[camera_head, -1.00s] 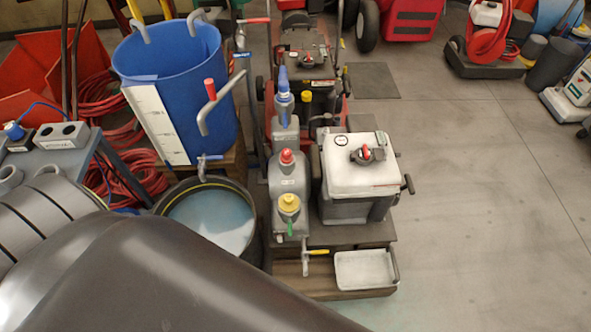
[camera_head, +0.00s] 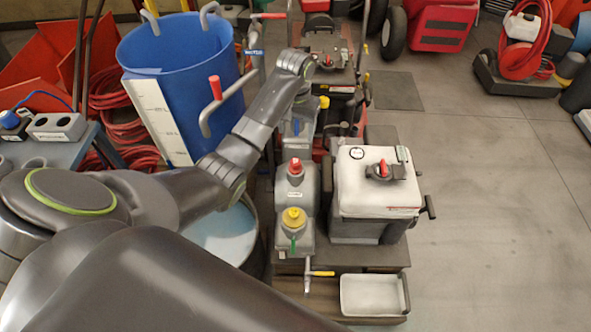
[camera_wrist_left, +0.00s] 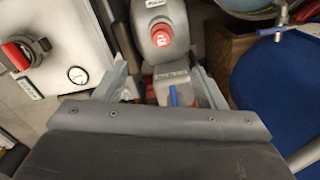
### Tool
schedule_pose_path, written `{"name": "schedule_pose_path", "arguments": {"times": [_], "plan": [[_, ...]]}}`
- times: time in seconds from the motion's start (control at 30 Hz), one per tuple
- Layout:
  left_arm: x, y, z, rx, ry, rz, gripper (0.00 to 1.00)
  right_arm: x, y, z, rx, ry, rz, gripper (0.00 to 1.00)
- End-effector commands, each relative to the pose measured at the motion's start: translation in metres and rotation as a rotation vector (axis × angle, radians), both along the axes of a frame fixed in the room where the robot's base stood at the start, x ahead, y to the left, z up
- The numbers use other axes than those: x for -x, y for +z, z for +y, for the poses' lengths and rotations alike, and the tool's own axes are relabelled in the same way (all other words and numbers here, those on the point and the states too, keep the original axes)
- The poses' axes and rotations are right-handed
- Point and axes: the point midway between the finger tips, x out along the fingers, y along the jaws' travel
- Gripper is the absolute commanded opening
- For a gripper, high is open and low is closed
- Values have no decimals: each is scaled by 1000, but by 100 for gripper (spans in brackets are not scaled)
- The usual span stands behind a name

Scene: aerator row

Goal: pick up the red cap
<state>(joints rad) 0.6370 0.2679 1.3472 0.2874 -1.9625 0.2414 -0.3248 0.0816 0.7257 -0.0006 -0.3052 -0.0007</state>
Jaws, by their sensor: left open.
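The red cap (camera_head: 295,167) sits on the middle grey bottle (camera_head: 296,187) of a row, between a yellow-capped bottle (camera_head: 294,218) and a far bottle partly covered by my left arm. In the left wrist view the red cap (camera_wrist_left: 162,38) shows near the top middle. My left gripper (camera_wrist_left: 160,64) is open and empty, its fingers spread to either side of the bottle row. A blue part (camera_wrist_left: 174,96) of the far bottle shows between the finger bases. In the head view my left arm reaches over the row's far end. My right gripper is out of view.
A white-topped tank (camera_head: 375,190) with a red-and-black cap stands close right of the row. A blue barrel (camera_head: 178,75) stands to the left. A shallow white tray (camera_head: 372,296) lies in front. Open floor (camera_head: 480,220) is at right.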

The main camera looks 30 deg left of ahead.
Motion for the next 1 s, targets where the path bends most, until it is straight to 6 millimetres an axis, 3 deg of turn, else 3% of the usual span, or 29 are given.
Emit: {"name": "schedule_pose_path", "arguments": {"times": [0.07, 0.17, 0.3, 0.7, 1.0], "plan": [[-4, 11, -1, 0, -1, 4, 64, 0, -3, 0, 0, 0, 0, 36], [-4, 9, -2, 0, -1, 10, 64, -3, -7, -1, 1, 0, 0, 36], [-4, -13, -2, 0, -1, 11, 64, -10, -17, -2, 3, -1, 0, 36], [-4, -92, -2, 1, -1, 12, 64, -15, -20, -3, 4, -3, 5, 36], [-5, -116, 0, 0, -1, 11, 64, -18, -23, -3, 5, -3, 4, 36]]}}
